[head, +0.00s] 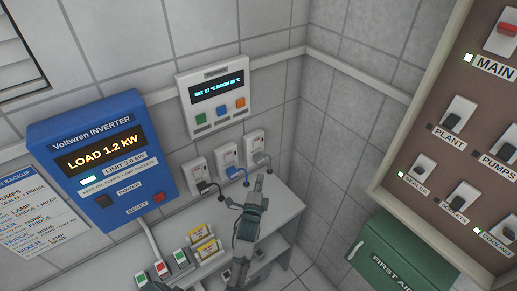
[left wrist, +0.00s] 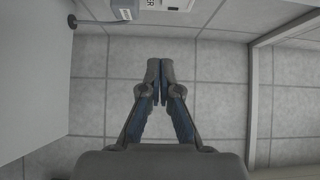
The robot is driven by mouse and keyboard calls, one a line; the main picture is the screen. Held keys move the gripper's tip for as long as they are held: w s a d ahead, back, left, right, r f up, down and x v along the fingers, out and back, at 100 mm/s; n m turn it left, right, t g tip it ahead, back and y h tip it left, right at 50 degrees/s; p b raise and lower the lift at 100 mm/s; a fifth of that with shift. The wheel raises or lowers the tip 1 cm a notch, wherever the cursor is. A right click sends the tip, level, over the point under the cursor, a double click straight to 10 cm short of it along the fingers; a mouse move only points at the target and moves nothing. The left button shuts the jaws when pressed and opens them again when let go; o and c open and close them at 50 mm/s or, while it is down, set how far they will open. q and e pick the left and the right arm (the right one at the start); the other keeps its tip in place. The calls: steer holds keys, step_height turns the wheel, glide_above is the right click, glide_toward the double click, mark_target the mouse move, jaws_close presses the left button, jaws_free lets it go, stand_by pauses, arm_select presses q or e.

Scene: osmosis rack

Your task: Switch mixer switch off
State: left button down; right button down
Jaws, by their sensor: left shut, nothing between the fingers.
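No switch readable as the mixer switch shows. Three white wall sockets stand in a row: a left one (head: 197,171) with a black plug, a middle one (head: 226,154) with a blue plug, and a right one (head: 254,139) with a grey plug. Their small labels are too blurred to read. My left gripper (head: 260,182) is shut and empty, in front of and below the right socket, apart from it in the picture. In the left wrist view its fingertips (left wrist: 160,64) meet. A grey plug (left wrist: 122,10) and a white housing's edge show at the top there.
A blue inverter (head: 100,150) and a white display box (head: 215,95) hang on the wall. A brown switch panel (head: 440,150) and a green first aid box (head: 400,255) are at right. A white shelf (head: 285,210) with small boxes stands below the sockets.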

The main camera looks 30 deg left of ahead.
arm_select(q)
steer(key=shift+w+a+r+m+t+y, duration=0.1)
steer(key=shift+w+r+m+t+y, duration=0.15)
steer(key=shift+r, duration=0.25)
steer(key=shift+w+a+r+m+t+y, duration=0.15)
steer(key=shift+w+r+m, duration=0.1)
steer(key=shift+r, duration=0.2)
glide_toward(260, 141)
steer(key=w+d, duration=0.1)
steer(key=w, duration=0.3)
steer(key=shift+w+a+r+p, duration=0.1)
steer(key=shift+w+a+p, duration=0.15)
steer(key=shift+a, duration=0.35)
steer(key=shift+w+a+r+p, duration=0.1)
steer(key=shift+w+a+p, duration=0.15)
steer(key=shift+a, duration=0.3)
steer(key=shift+w+a+r+p, duration=0.1)
steer(key=shift+w+a+p, duration=0.15)
steer(key=shift+a, duration=0.35)
